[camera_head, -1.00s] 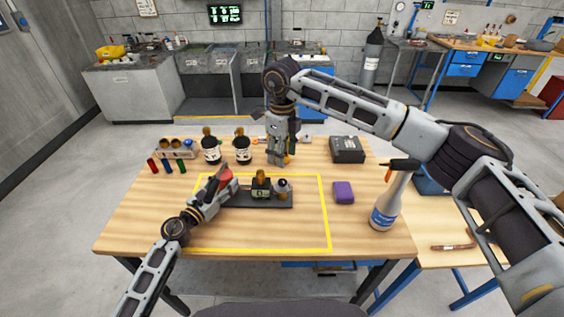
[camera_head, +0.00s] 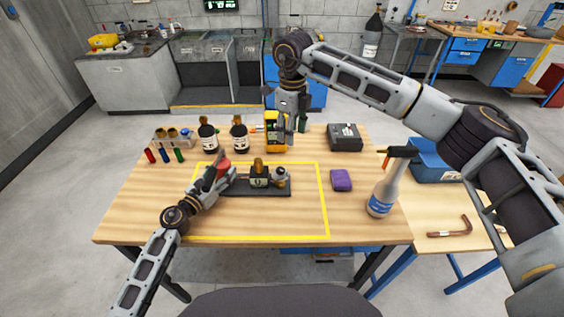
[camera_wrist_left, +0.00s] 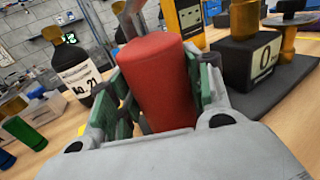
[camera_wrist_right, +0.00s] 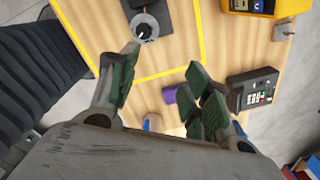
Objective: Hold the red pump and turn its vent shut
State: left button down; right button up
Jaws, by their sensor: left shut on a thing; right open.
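The red pump (camera_head: 224,168) is a red cylinder at the left end of a dark base plate (camera_head: 240,188). My left gripper (camera_head: 220,176) is shut around it; in the left wrist view the red cylinder (camera_wrist_left: 160,75) sits between the finger pads. A black block marked 0 (camera_head: 259,180) with a brass part on top is mid-plate. A grey round fitting (camera_head: 280,178) is at the right end, and shows in the right wrist view (camera_wrist_right: 146,28); I cannot tell whether it is the vent. My right gripper (camera_wrist_right: 163,80) is open and empty, above the table's back half.
Two dark bottles (camera_head: 208,135), a yellow meter (camera_head: 271,132) and a black box (camera_head: 344,138) stand at the back. A purple sponge (camera_head: 341,181) and spray bottle (camera_head: 386,190) are at right. The front, inside the yellow outline, is clear.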

aim_at(280, 169)
jog(key=d+f, duration=0.2)
jog(key=d, duration=0.9)
jog(key=s+a+n+y, duration=0.3)
jog(key=a+n+y, duration=0.1)
jog(key=a, duration=0.5)
jog(key=shift+r+n+t+y, duration=0.2)
jog(key=shift+n+t+y, duration=0.1)
jog(key=shift+t, duration=0.1)
jog(key=shift+w+a+f, duration=0.1)
jog(key=shift+x, duration=5.95)
